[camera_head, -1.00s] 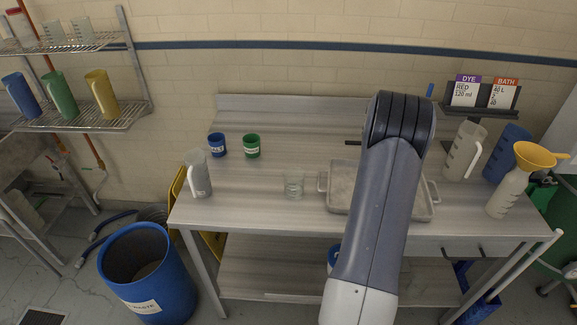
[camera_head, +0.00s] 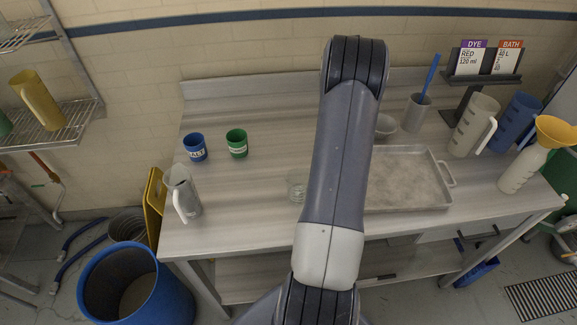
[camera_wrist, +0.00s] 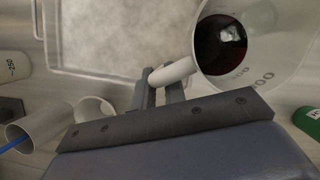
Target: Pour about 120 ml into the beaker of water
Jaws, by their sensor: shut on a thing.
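My gripper (camera_wrist: 158,92) is shut on the white handle of a clear jug (camera_wrist: 268,75) with dark red liquid in it, seen from above in the wrist view. In the head view my arm hides the gripper and this jug. A clear glass beaker (camera_head: 296,186) stands on the bench left of the tray, its right side partly covered by my arm. I cannot make out the beaker's water level or tell whether the jug is over it.
A grey metal tray (camera_head: 440,204) lies to the right. Blue (camera_head: 195,147) and green (camera_head: 237,143) cups and a clear jug (camera_head: 182,192) stand left. A cup with a blue rod (camera_head: 416,112), more jugs and a yellow-funnelled bottle (camera_head: 524,168) stand right. A card stand (camera_head: 486,78) reads "RED 120 ml".

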